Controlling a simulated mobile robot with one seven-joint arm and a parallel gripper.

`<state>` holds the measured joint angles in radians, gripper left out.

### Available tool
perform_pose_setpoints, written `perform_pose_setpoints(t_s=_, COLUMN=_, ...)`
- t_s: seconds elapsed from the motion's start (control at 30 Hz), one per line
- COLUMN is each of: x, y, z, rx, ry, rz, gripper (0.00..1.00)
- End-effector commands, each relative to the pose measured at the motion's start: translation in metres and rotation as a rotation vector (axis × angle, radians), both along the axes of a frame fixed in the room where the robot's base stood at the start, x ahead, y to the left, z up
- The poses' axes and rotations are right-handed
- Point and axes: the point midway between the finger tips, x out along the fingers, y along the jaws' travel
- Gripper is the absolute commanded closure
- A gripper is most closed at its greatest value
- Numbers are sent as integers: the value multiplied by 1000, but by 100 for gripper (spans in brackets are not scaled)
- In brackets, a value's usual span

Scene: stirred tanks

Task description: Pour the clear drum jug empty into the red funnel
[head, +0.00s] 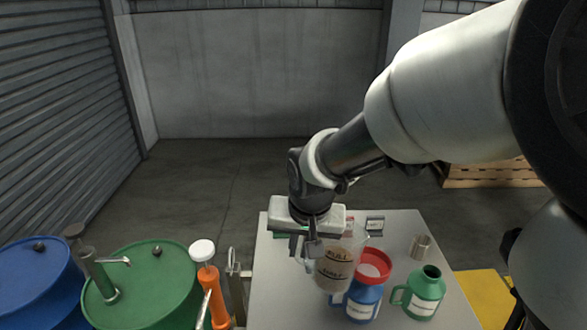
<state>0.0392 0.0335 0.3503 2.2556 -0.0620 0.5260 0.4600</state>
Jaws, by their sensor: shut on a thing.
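The clear drum jug (338,270) is see-through with dark level marks and a brownish content in its lower part. My gripper (308,252) is shut on the jug at its left side, where the handle is, and holds it above the table. The red funnel (373,264) sits on top of a blue jug (362,303) with a pale label. The clear jug is just left of the funnel and overlaps it in the picture; I cannot tell whether they touch. The clear jug looks about upright. No stream of liquid shows.
A green jug (425,288) stands right of the blue one on the grey table (280,305). A small metal cup (421,246) and a small dark box (375,224) are behind. Blue (40,280) and green (150,285) drums and an orange pump (210,290) stand left.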

Motion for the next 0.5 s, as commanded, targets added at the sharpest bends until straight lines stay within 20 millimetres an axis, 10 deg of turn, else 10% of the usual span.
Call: perform_pose_setpoints(t_s=0.5, x=0, y=-1, z=-3, rx=98, ry=58, rz=-7, gripper=100)
